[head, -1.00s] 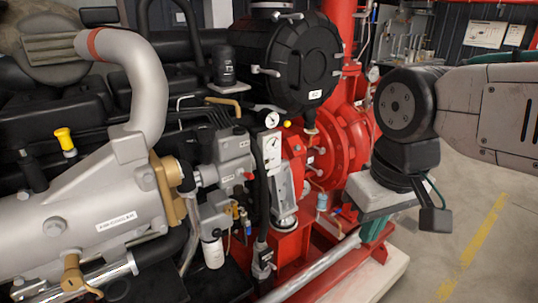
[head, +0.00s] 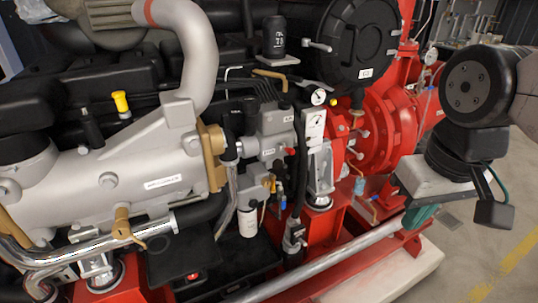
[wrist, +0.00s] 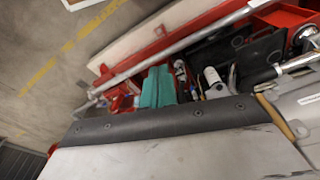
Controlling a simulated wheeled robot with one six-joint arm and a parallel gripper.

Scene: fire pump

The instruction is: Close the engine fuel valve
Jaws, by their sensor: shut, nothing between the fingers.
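The engine fuel valve cannot be picked out with certainty. A small yellow handle (head: 274,187) and a blue one (head: 283,201) sit beside the white filter (head: 248,221), low on the engine. A brass lever valve (head: 124,226) is on the silver cooler at the lower left. My gripper (head: 420,217) has teal fingers and hangs at the right, over the red base frame, apart from the engine valves. In the wrist view its teal fingers (wrist: 157,84) are together and empty, and the white filter (wrist: 214,80) shows beyond them.
A long silver pipe (head: 315,265) runs along the front between my gripper and the engine. The red pump (head: 390,125) stands behind my gripper. Concrete floor (head: 465,240) lies open at the right.

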